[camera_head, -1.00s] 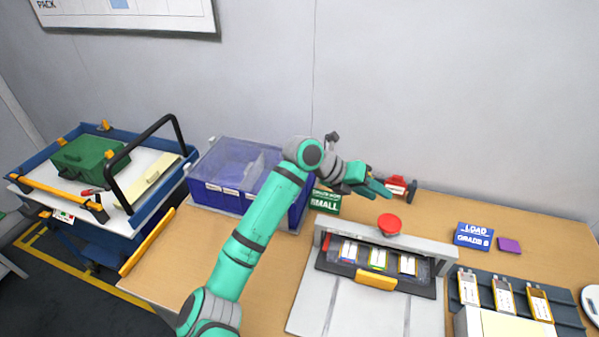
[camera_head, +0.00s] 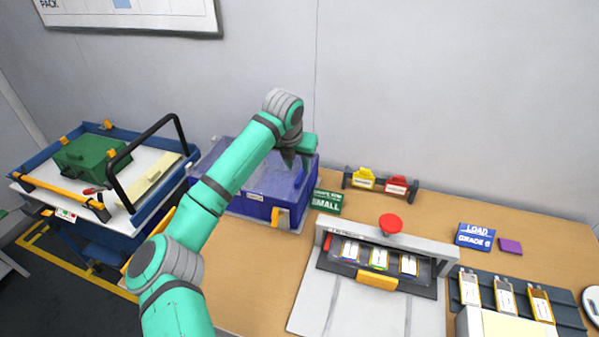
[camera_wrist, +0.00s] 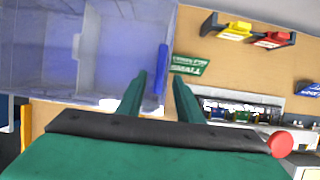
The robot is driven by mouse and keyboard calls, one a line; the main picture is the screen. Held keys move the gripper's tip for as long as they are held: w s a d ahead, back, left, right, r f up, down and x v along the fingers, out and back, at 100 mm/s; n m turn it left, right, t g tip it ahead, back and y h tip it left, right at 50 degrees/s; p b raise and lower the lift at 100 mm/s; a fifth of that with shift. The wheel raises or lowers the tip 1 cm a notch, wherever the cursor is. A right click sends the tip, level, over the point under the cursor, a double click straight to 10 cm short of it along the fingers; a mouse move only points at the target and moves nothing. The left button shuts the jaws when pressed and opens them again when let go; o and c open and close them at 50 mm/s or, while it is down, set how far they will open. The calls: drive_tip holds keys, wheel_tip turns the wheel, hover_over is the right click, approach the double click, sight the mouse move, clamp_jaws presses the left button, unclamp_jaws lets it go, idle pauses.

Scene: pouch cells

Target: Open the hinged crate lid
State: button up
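The blue crate (camera_head: 246,206) stands on the wooden table, left of the middle. Its translucent lid (camera_head: 255,178) lies down over the top; it also shows at the upper left of the wrist view (camera_wrist: 125,45). A blue bar handle (camera_head: 299,178) sits along the lid's right edge. My gripper (camera_head: 293,163) is above the lid's right side, near this handle. In the wrist view my gripper (camera_wrist: 160,82) has its two green fingers apart, with the handle (camera_wrist: 160,68) showing between and beyond the tips. I cannot tell if they touch it.
A green sign (camera_head: 326,202) stands right of the crate. Behind it is a rack with a yellow tag (camera_head: 363,178) and a red tag (camera_head: 396,186). A press with a red button (camera_head: 389,223) is further right. A blue cart (camera_head: 40,183) with a green box stands left.

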sight(301, 173)
drive_tip(key=shift+x, duration=2.9)
drive_tip(key=shift+d+r, duration=0.1)
clamp_jaws()
